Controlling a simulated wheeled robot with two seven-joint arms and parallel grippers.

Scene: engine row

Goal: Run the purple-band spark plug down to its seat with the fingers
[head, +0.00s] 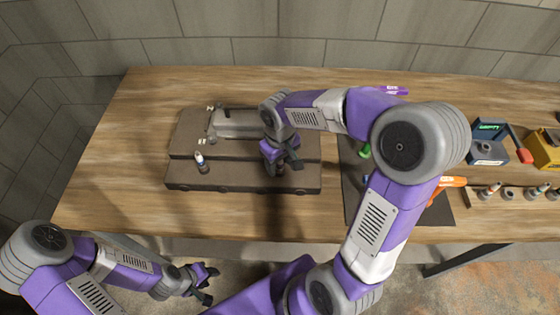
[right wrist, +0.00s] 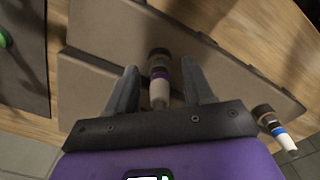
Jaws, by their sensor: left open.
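The purple-band spark plug (right wrist: 160,88) stands in the dark engine block (right wrist: 225,75), its pale end towards my right wrist camera. My right gripper (right wrist: 158,68) is open, with one finger on each side of the plug and a gap showing on both sides. In the head view my right gripper (head: 282,160) is over the right part of the block (head: 240,186), and that plug is hidden behind it. A blue-band plug (head: 201,164) stands at the block's left; it also shows in the right wrist view (right wrist: 274,124). My left gripper (head: 204,284) is open and empty, off the table's front edge.
A dark mat (head: 432,216) right of the block holds a green-handled tool (head: 364,150) and an orange tool (head: 452,181). A purple tool (head: 394,90) lies behind. The table's left end is clear.

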